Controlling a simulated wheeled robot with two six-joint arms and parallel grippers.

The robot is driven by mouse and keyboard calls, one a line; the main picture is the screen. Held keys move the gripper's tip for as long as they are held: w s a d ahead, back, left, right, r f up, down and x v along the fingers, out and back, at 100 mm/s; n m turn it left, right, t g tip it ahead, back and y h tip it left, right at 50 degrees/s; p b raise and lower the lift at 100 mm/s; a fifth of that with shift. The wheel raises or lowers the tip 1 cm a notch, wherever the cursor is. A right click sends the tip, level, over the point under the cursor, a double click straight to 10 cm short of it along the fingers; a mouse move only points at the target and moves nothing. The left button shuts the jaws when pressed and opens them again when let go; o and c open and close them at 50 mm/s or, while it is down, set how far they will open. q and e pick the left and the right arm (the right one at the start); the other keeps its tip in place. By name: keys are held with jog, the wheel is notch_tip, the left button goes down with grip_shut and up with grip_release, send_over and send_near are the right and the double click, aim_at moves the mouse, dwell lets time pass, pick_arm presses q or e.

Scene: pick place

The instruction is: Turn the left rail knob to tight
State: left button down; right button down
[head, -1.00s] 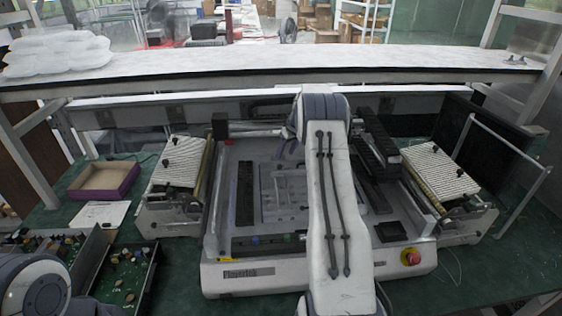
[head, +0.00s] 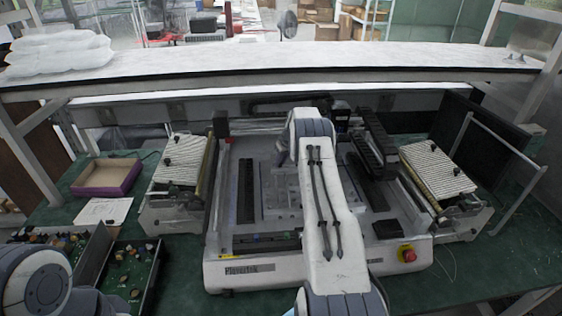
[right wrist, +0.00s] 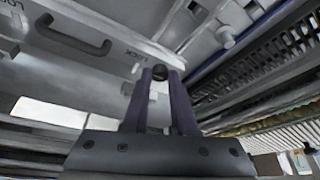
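The white machine (head: 222,280) stands in the middle of the bench. My right arm reaches over it, and its wrist and gripper are mostly hidden in the head view. In the right wrist view my right gripper (right wrist: 160,78) has its two dark fingers apart, pointing at the machine. I cannot pick out the knob in the head view. My left arm is at the lower left; its gripper is out of view.
A dark handle (right wrist: 75,37) and ribbed dark parts (right wrist: 265,80) lie near the right gripper. A red emergency button (head: 407,254) is at the machine's front right. Trays of circuit boards (head: 130,270) and a purple box (head: 107,177) stand left. A white shelf (head: 270,62) crosses behind.

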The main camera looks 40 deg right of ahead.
jog(key=shift+m, duration=0.3)
jog(key=m+b, duration=0.1)
jog(key=m+h+b, duration=0.1)
jog(key=m, duration=0.1)
jog(key=m+h+b, duration=0.1)
jog(key=shift+w+a+f, duration=0.1)
jog(key=shift+a, duration=0.15)
jog(key=m+g+b, duration=0.1)
jog(key=m, duration=0.2)
jog(key=m+h+b, duration=0.1)
jog(key=m+b, duration=0.1)
jog(key=m, duration=0.1)
jog(key=shift+w+a+g+h, duration=0.1)
jog(key=shift+w+g+h, duration=0.05)
jog(key=shift+g+h, duration=0.2)
jog(key=shift+m+g+b, duration=0.25)
jog(key=shift+m+b, duration=0.15)
jog(key=shift+w+m+g+h, duration=0.1)
jog(key=shift+m+g+h, duration=0.2)
jog(key=shift+m, duration=0.6)
jog(key=shift+a+m+g+p, duration=0.1)
jog(key=shift+m+g+p, duration=0.3)
jog(key=shift+m, duration=1)
jog(key=c, duration=0.7)
grip_release()
